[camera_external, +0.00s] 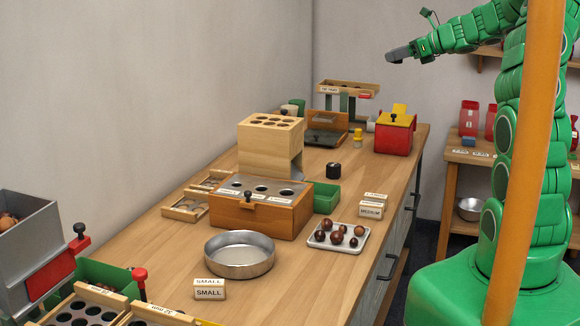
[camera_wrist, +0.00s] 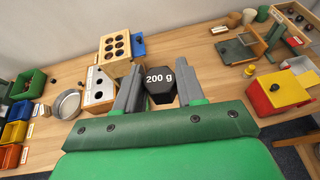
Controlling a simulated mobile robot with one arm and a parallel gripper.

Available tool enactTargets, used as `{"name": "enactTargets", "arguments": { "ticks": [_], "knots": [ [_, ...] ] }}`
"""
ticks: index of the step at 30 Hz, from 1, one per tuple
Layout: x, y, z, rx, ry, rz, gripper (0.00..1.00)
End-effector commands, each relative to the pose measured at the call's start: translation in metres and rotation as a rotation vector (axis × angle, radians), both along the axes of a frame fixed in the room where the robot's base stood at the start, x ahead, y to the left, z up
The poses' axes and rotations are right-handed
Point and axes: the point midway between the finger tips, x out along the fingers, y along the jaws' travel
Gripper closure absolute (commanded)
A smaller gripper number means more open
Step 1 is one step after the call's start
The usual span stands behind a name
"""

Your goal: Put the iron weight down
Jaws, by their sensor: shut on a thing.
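The iron weight (camera_wrist: 160,86) is a dark block marked "200 g". In the wrist view it sits between the two grey fingers of my gripper (camera_wrist: 159,68), which is shut on it. In the external view my gripper (camera_external: 398,54) is at the upper right, held high above the far end of the bench (camera_external: 310,265). The weight is hard to make out there. A small black cylinder (camera_external: 333,170) stands on the bench; I cannot tell what it is.
A wooden dispenser (camera_external: 262,208), green bin (camera_external: 326,198), metal pan (camera_external: 239,255) and chestnut tray (camera_external: 338,238) stand nearer. Bare wood shows around the black cylinder.

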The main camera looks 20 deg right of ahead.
Motion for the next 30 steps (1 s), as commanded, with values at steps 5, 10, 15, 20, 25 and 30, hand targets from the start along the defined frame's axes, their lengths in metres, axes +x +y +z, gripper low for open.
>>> {"name": "enactTargets", "arguments": {
  "ticks": [5,10,15,20,25,30],
  "knots": [
    [0.011,0.018,0.000,0.002,-0.001,-0.011,0.99],
    [0.026,0.040,-0.001,0.003,-0.001,-0.033,0.99],
    [0.041,0.067,-0.002,0.002,-0.002,-0.061,0.99],
    [0.054,0.092,-0.002,0.003,-0.001,-0.090,0.99],
    [0.065,0.119,-0.002,0.002,-0.002,-0.119,0.99],
    [0.074,0.146,-0.002,0.002,-0.003,-0.147,0.99]
  ]
}}
